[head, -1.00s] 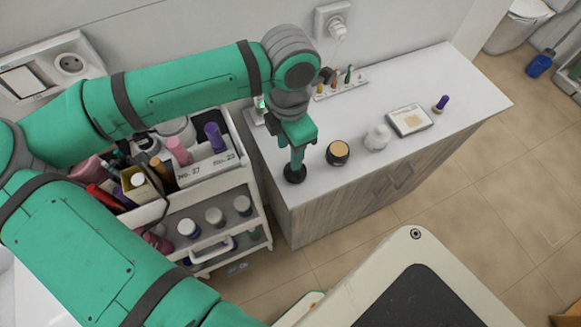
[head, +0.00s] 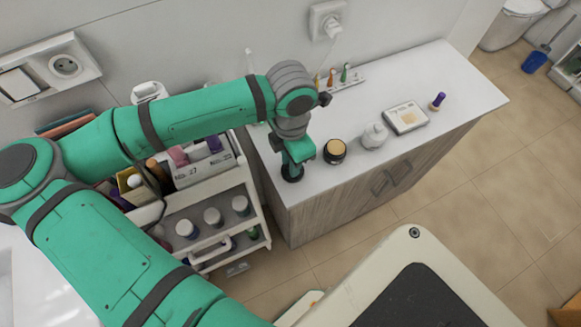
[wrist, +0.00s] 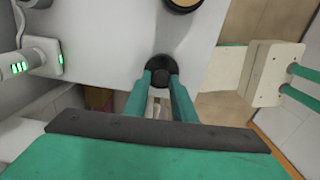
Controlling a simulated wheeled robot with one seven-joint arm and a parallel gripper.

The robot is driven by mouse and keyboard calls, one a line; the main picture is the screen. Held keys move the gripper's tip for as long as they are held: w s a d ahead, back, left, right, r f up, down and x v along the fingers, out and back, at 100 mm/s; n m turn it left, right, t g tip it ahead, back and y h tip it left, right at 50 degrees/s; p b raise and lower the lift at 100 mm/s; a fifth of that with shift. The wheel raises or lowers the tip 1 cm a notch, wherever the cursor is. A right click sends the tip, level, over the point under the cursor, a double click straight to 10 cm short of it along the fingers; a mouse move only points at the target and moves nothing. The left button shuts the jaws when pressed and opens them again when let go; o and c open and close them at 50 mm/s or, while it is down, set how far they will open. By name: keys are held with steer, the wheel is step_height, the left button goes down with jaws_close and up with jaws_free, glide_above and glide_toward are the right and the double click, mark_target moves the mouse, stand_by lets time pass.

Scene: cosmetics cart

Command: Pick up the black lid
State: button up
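The round black lid (head: 292,175) lies on the white counter top near its left front corner. In the wrist view the black lid (wrist: 161,66) shows just past the fingertips, close to the counter edge. My gripper (head: 292,164) points down over the lid in the head view and hides part of it. In the wrist view the two green fingers of my gripper (wrist: 161,80) are apart, with a gap between them, one near each side of the lid. I cannot tell whether they touch it.
An open black jar with a tan top (head: 335,151) stands right of the lid. A white jar (head: 374,136), a palette (head: 406,117) and a purple-capped item (head: 437,101) stand farther right. The loaded cart (head: 243,188) is left of the counter. Several small bottles stand behind.

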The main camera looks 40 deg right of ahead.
steer(key=shift+s+d, duration=0.1)
steer(key=shift+d, duration=0.05)
jaws_close()
steer(key=shift+s+d, duration=0.1)
steer(key=shift+d, duration=0.05)
